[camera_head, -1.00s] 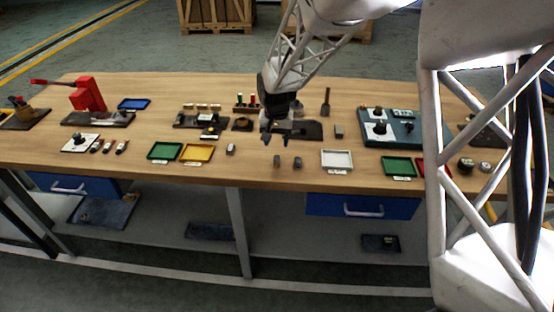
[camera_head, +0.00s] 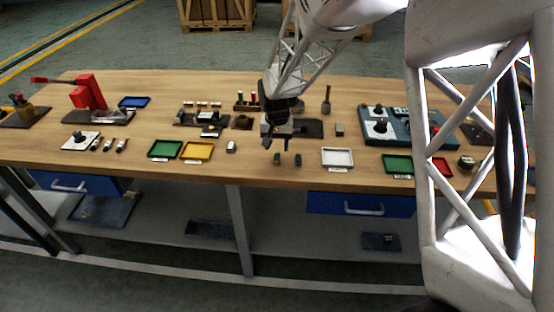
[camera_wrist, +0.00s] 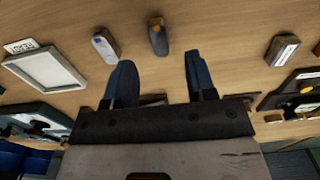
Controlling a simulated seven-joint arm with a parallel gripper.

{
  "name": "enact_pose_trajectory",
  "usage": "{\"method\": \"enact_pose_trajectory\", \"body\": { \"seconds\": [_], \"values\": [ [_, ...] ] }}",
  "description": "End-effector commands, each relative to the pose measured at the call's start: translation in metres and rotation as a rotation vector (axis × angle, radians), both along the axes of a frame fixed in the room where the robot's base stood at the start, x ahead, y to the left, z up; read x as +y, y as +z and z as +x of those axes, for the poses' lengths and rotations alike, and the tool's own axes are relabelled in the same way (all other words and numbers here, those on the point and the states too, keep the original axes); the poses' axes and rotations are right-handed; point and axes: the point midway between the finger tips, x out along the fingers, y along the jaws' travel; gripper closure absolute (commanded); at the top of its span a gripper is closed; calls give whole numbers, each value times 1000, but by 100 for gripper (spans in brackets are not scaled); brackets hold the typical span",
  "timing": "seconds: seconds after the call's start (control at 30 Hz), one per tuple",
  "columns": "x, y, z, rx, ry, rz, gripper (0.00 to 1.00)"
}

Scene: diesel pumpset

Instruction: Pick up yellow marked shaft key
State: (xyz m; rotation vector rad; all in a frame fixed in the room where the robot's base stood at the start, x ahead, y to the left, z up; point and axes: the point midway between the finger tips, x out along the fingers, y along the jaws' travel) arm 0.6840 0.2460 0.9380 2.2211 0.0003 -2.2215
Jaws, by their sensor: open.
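The yellow marked shaft key (camera_wrist: 158,37) is a small dark grey piece with a rounded end and a yellow mark on its other end. In the wrist view it lies on the wooden table just beyond my fingertips, roughly in line with the gap between them. In the head view it is the left of two small dark pieces (camera_head: 277,159) at the table's front. My gripper (camera_head: 277,147) is open and empty, above and just behind the keys. Its two dark fingers (camera_wrist: 158,72) point toward them.
A white tray (camera_head: 337,149) lies right of the keys, and a small labelled grey block (camera_head: 231,147) lies left. Yellow (camera_head: 197,142) and green (camera_head: 164,140) trays are farther left. A dark plate (camera_head: 312,123) lies behind my gripper. Bare table surrounds the keys.

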Motion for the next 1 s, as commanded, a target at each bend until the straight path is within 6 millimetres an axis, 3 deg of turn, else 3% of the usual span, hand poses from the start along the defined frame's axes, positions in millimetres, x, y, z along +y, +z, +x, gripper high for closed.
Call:
{"method": "enact_pose_trajectory", "body": {
  "seconds": [0.17,0.6,1.0],
  "values": [
    [0,-5,0,1,0,0,49],
    [0,-48,1,0,0,0,49],
    [0,-52,1,0,0,0,49]
  ]
}}
